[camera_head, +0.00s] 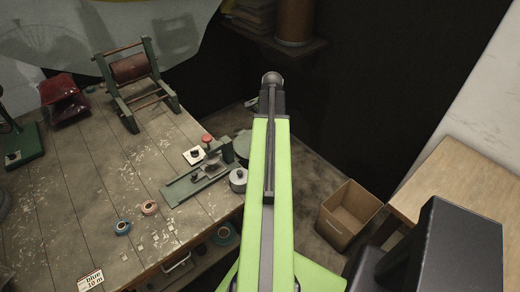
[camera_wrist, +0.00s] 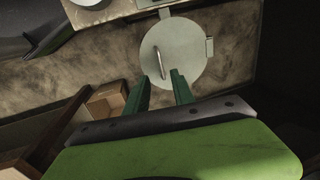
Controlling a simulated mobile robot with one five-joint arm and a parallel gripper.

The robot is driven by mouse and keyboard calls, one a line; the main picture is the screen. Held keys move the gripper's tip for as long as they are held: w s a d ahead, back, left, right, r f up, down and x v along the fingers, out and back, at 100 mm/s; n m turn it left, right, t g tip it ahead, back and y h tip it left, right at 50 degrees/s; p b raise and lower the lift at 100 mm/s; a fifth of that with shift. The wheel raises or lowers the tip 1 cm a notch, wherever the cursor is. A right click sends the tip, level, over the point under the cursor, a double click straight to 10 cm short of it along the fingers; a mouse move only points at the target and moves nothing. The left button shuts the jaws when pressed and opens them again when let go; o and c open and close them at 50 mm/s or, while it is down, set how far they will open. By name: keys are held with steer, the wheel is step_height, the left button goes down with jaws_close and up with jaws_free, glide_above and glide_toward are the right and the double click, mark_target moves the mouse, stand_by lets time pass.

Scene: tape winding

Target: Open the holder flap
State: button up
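A round pale grey-green plate (camera_wrist: 190,48) with a thin upright bar handle (camera_wrist: 158,62) shows in the wrist view; it looks like the holder flap and lies flat, apparently shut. Small tabs show at its right and upper edge. My gripper (camera_wrist: 161,75) has two green fingers spread apart, with nothing between them. In the picture its tips overlap the plate's lower edge near the handle; I cannot tell whether they touch. In the head view a round green part (camera_head: 242,143) at the bench's right edge, partly hidden by my arm, may be the same plate.
The wooden bench (camera_head: 80,190) holds a green winding fixture (camera_head: 188,187), a blue roll (camera_head: 122,228), an orange roll (camera_head: 149,207), a roller stand (camera_head: 130,72) and a card reading "blue 10 m" (camera_head: 91,281). A cardboard box (camera_head: 348,212) stands on the right, beside another table (camera_head: 470,178).

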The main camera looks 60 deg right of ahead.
steer(key=f+b, duration=0.3)
steer(key=w+f+b, duration=0.1)
steer(key=f+b, duration=0.2)
steer(key=f, duration=0.1)
steer(key=w+f+b, duration=0.1)
steer(key=f+b, duration=0.2)
steer(key=f, duration=0.1)
steer(key=shift+d+f+b, duration=0.15)
steer(key=shift+d+b, duration=0.15)
steer(key=shift+d, duration=0.05)
jaws_close()
stand_by(0.6)
